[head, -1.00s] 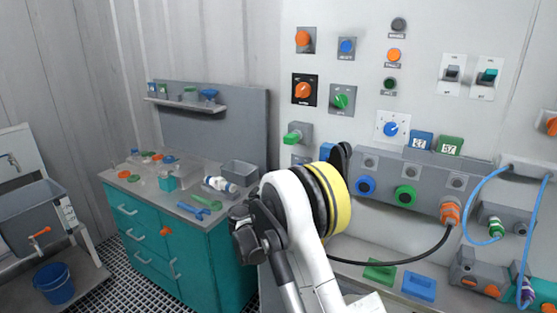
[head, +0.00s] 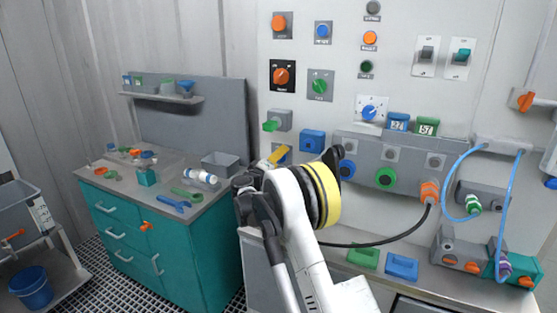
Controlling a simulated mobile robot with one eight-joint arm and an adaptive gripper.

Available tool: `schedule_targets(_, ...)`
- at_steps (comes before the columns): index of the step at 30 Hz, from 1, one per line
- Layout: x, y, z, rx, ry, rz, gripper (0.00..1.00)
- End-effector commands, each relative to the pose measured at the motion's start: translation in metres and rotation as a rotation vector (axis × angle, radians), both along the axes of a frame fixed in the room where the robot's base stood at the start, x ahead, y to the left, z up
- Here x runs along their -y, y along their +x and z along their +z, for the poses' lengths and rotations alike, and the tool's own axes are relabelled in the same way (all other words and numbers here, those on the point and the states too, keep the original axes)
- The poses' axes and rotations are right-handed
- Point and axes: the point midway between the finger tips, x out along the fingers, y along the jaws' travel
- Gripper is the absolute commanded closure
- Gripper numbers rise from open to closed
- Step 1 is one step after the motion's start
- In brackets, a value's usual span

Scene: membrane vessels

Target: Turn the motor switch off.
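An orange rotary knob on a black plate (head: 282,76) is on the wall panel at upper middle in the head view; it looks like the motor switch, though its small label is hard to read. The knob looks tilted rather than straight; I cannot tell its exact setting. My arm stands in front of the panel, below and right of this switch. Only a dark part that seems to be my gripper (head: 335,160) shows beyond the yellow-banded joint. The rest is hidden, so its fingers cannot be judged. It appears apart from the switch in the picture.
A teal cabinet (head: 200,255) stands left with loose tools on top. A black cable (head: 385,240) and blue hoses (head: 508,200) hang at right.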

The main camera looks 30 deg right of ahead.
Motion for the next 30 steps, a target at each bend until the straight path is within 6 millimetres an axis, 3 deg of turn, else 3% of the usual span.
schedule_targets(2,-0.0001,-0.0002,0.0001,0.000,0.000,0.000,0.39)
schedule_targets(7,-0.0002,-0.0002,0.0001,0.000,0.000,0.000,0.90)
schedule_targets(20,-0.0001,0.0000,0.0004,-0.023,-0.018,0.000,0.91)
schedule_targets(30,-0.0003,0.0004,0.0002,-0.184,-0.144,0.001,0.90)
